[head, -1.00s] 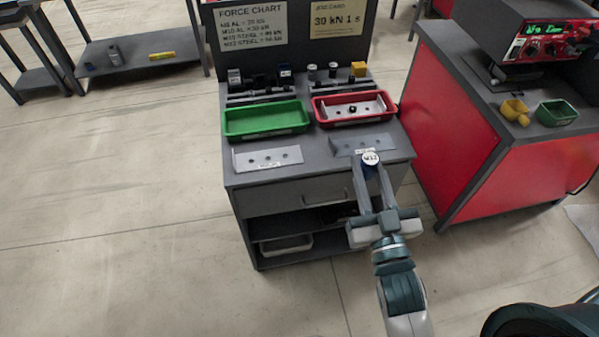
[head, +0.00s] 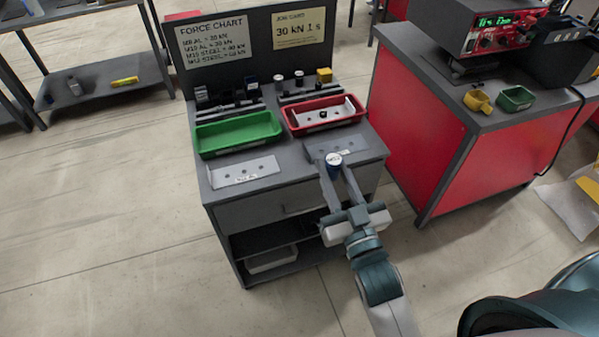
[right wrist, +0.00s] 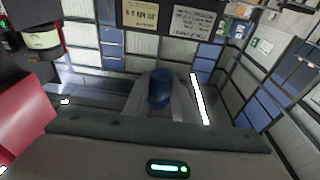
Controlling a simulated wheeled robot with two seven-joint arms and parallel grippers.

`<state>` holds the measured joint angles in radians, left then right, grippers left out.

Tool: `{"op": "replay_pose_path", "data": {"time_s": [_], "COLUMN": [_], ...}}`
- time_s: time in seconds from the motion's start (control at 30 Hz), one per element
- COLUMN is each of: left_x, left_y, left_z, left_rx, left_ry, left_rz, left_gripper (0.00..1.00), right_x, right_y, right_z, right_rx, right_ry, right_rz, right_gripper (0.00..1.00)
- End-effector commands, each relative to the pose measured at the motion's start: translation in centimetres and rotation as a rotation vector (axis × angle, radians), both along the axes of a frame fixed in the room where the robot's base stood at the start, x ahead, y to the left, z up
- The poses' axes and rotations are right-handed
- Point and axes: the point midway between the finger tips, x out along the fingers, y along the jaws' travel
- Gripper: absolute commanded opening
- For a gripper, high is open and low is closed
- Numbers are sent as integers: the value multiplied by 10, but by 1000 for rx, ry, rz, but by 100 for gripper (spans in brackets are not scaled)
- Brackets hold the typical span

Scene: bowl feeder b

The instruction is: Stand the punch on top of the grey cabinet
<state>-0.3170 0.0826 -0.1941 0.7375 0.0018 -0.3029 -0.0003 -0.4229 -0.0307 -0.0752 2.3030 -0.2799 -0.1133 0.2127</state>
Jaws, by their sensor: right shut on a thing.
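The punch (head: 333,159) has a pale round top with dark lettering. My right gripper (head: 332,168) is shut on it and holds it roughly upright at the front of the grey cabinet (head: 290,189). In the head view it overlaps the right metal plate on the cabinet top; whether it touches anything below is hidden. In the right wrist view the punch (right wrist: 160,88) shows as a dark blue cylinder between the fingers. My left gripper is not in view.
The cabinet top carries a green tray (head: 237,132), a red tray (head: 324,114), a left plate (head: 244,171) and a right plate (head: 350,146). Small tools stand in racks behind the trays. A red bench (head: 420,130) stands close on the right. The floor at left is clear.

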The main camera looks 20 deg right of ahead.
Motion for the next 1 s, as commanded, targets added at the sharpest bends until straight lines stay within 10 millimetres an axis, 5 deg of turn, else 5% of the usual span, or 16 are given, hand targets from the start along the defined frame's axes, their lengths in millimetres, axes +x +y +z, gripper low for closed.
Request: {"op": "replay_pose_path", "data": {"time_s": [0.3,0.6,0.8,1.0], "left_x": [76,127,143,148], "left_y": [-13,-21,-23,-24], "left_z": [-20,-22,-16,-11], "left_rx": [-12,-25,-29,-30], "left_ry": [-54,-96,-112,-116], "left_rz": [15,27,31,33], "left_gripper": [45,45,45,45], "right_x": [100,199,236,247], "right_y": [-20,-55,-73,-79], "right_z": [-58,-76,-72,-67], "right_rx": [-3,-7,-4,-1], "right_ry": [-7,-4,-1,2], "right_rz": [27,28,24,22], "right_gripper": [0,0,0,0]}}
